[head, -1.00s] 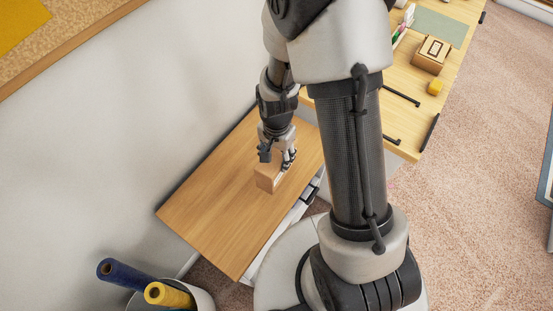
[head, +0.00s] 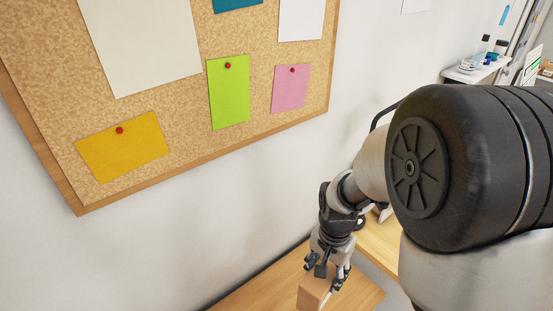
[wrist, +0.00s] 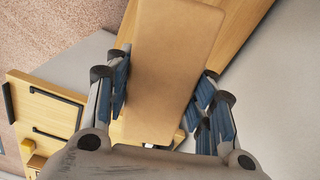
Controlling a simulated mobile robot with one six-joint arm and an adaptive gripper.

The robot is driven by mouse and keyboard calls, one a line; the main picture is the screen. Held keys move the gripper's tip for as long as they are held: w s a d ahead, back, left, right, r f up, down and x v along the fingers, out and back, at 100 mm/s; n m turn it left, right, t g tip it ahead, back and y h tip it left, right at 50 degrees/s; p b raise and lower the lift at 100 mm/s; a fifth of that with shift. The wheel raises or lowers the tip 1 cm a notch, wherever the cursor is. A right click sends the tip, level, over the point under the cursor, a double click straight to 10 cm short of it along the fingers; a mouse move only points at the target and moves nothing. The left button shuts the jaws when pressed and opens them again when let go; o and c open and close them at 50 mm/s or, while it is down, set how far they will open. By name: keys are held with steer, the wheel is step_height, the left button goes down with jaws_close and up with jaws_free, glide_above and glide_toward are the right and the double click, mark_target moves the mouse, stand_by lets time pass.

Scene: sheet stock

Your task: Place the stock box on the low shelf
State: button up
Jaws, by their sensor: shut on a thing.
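The stock box (head: 313,288), a plain tan cardboard block, is in my gripper (head: 330,270), which is shut on it in the head view. It is over the right part of the low shelf (head: 262,290), a wooden top along the wall. I cannot tell whether the box touches the shelf. In the wrist view the box (wrist: 172,65) fills the middle, with my gripper's fingers (wrist: 160,100) on both sides of it. Part of the shelf is hidden behind the box and cut off by the lower picture edge.
A wooden desk (head: 380,243) stands close beyond the shelf at the right; its black-handled drawers (wrist: 45,110) show in the wrist view. The wall with a cork board (head: 180,130) rises behind the shelf. The shelf left of the box looks clear.

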steer(key=w+n, duration=0.1)
steer(key=n, duration=0.1)
steer(key=w+n, duration=0.1)
steer(key=n, duration=0.2)
steer(key=w+n, duration=0.2)
steer(key=n, duration=0.1)
steer(key=shift+f, duration=0.25)
steer(key=shift+s+f, duration=0.1)
